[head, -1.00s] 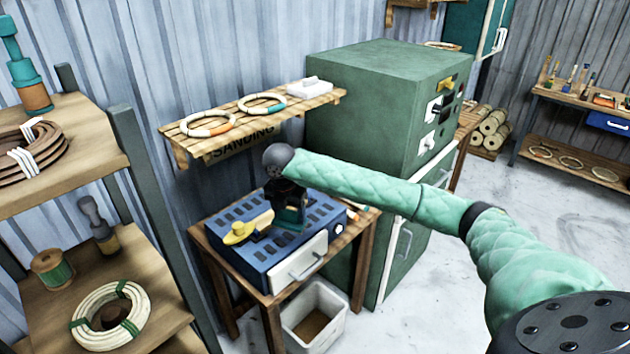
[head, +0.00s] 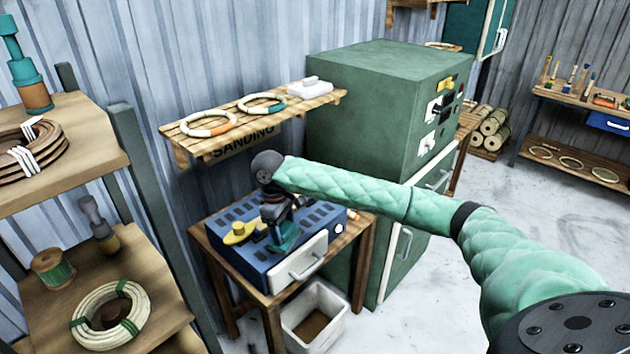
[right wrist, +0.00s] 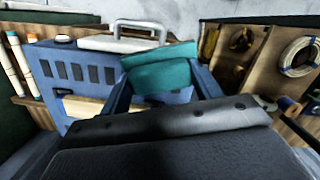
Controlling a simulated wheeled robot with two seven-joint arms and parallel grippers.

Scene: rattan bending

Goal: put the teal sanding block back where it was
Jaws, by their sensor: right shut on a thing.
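The teal sanding block (head: 284,236) is in my right gripper (head: 280,222), above the front part of the blue slotted sanding box (head: 240,262). In the right wrist view the teal block (right wrist: 160,68) sits between the two fingers, tilted, with the blue box (right wrist: 75,72) behind it. I cannot tell whether the block touches the box top. A yellow sanding block (head: 240,232) with a round knob lies on the box to the left of the gripper. My left gripper is not in view.
The box stands on a small wooden table (head: 352,238) with a white bin (head: 318,302) below. A slatted shelf (head: 180,142) with rings hangs above. A green cabinet (head: 350,100) stands close on the right, and a shelf rack (head: 150,200) on the left.

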